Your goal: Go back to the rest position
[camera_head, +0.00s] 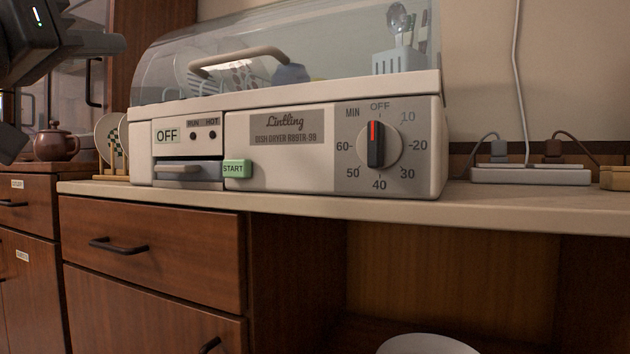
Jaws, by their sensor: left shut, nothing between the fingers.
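My left gripper (62,45) is the dark shape at the top left of the head view, cut off by the picture edge. It is shut and empty, apart from the dish dryer. The dish dryer (285,120) stands on the counter with its clear lid (345,75) down. The green START button (235,168) is on the front. My right gripper is not in view.
The counter (510,205) is clear in front of the dryer's right side. A power strip (530,175) with two plugs lies at the right. A brown teapot (56,142) and a plate rack (105,170) stand at the left. A white round thing (428,345) is below the counter.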

